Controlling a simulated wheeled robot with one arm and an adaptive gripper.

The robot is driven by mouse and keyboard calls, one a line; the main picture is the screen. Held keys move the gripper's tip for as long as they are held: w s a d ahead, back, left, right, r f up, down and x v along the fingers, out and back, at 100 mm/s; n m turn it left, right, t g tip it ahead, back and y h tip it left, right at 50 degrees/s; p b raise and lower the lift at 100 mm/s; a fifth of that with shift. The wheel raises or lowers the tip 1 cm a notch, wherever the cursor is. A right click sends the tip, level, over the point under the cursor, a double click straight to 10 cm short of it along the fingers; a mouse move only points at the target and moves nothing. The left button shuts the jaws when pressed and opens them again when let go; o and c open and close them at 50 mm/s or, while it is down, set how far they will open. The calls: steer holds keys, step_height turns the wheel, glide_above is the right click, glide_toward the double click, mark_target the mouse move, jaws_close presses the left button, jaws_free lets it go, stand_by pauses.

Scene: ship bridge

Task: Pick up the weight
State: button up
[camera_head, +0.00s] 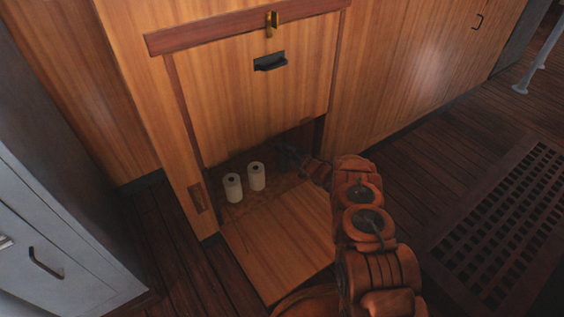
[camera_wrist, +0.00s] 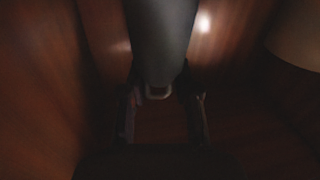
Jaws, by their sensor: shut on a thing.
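In the wrist view, the weight (camera_wrist: 162,38) is a dark grey, rounded body with a small pale loop at its near end. My gripper (camera_wrist: 160,95) has its two dark fingers on either side of that loop and is shut on the weight. In the head view, my gripper (camera_head: 290,158) reaches into the low opening of a wooden cabinet, at its right side. The weight cannot be made out clearly there, in shadow. Whether it touches the cabinet floor cannot be told.
Two white rolls (camera_head: 245,181) stand upright left of my gripper in the opening. A lowered wooden flap (camera_head: 280,245) lies in front. The cabinet's upper panel (camera_head: 255,105) hangs above the opening. A grey cabinet (camera_head: 50,225) stands left; a floor grating (camera_head: 500,225) lies right.

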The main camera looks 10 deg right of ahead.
jaws_close()
steer(key=shift+a, duration=0.1)
